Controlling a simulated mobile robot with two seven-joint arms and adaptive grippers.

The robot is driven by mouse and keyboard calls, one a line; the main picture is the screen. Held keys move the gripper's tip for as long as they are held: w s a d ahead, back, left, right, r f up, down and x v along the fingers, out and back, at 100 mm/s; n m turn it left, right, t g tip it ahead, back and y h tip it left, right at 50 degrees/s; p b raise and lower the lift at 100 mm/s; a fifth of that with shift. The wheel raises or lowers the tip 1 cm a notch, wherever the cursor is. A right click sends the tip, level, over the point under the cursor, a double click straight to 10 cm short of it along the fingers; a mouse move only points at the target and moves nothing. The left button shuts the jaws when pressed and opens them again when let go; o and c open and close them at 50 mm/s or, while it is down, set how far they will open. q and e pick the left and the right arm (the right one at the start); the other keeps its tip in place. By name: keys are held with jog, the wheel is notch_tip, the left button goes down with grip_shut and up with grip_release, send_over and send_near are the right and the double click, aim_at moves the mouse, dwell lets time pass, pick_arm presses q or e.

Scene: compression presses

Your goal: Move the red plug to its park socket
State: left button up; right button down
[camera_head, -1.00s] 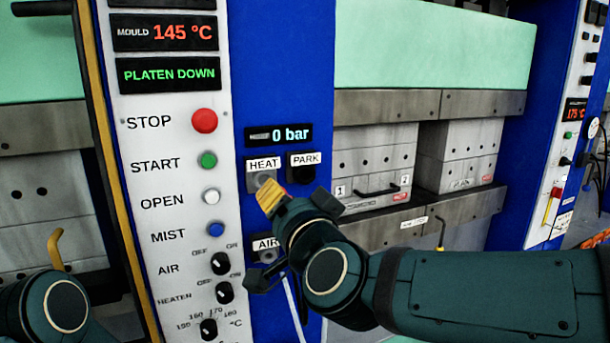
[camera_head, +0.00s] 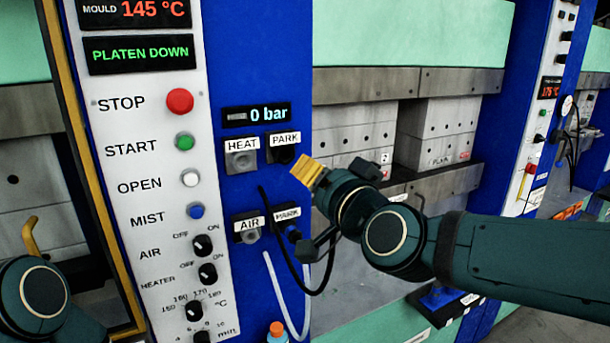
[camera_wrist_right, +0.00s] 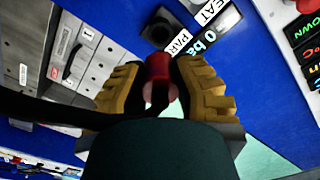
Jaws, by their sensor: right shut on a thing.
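My right gripper (camera_head: 306,172) is in front of the blue panel, just below and right of the PARK socket (camera_head: 284,154). In the right wrist view its yellow ribbed fingers (camera_wrist_right: 160,90) are shut on the red plug (camera_wrist_right: 158,66). The fingers hide the plug in the head view. The dark round PARK socket (camera_wrist_right: 161,29) shows just beyond the plug, which looks apart from it. The HEAT socket (camera_head: 241,161) is empty, left of PARK.
A black cable (camera_head: 283,248) and a white hose (camera_head: 280,295) hang there. The button panel (camera_head: 150,170) is at left; grey mould blocks (camera_head: 435,130) stand right of the panel.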

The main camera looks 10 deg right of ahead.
dwell(0.3)
jog(key=shift+b+x, duration=0.5)
jog(key=shift+x, duration=0.75)
jog(key=shift+b+x, duration=0.3)
jog(key=shift+x, duration=1.35)
jog(key=shift+b+x, duration=0.35)
jog(key=shift+x, duration=1.15)
jog(key=c, duration=0.8)
grip_release()
jog(key=shift+s, duration=0.1)
